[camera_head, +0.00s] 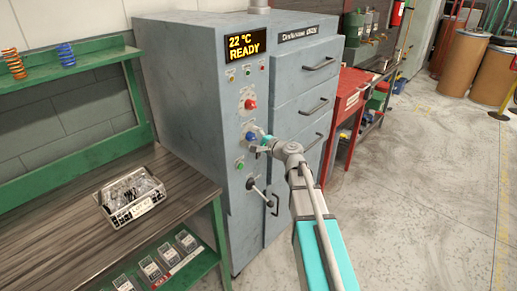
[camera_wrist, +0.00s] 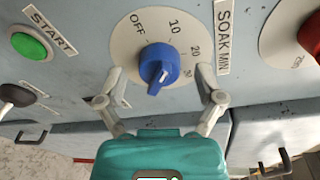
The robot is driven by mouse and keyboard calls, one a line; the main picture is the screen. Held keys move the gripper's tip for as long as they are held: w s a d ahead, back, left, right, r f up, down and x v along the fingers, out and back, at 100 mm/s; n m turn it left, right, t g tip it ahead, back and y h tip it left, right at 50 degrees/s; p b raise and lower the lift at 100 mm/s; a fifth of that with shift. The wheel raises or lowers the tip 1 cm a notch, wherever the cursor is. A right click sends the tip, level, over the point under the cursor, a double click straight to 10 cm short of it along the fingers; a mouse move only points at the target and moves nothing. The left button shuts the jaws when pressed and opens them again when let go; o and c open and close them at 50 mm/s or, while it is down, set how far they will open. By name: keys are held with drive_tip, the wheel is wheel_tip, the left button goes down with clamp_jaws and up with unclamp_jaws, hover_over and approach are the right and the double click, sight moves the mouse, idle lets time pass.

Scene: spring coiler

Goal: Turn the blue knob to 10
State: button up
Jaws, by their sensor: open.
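The blue knob (camera_wrist: 158,65) sits on a round pale dial (camera_wrist: 125,45) marked OFF, 10, 20 and 30, beside a SOAK MIN label (camera_wrist: 223,37). A white line on the knob's raised grip lies on its lower side in the wrist view, away from the 10 at the upper right. My gripper (camera_wrist: 160,74) is open, with one finger on each side of the knob and visible gaps between. In the head view the blue knob (camera_head: 251,136) is partly hidden by my gripper (camera_head: 260,141) at the front of the grey oven (camera_head: 205,100).
A green START button (camera_wrist: 29,45) is left of the dial and a red knob (camera_wrist: 312,35) right of it in the wrist view. The oven display (camera_head: 247,47) reads 22 °C READY. A workbench (camera_head: 60,245) with a wire basket (camera_head: 130,195) stands left.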

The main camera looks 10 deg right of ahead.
drive_tip(key=shift+n, duration=0.4)
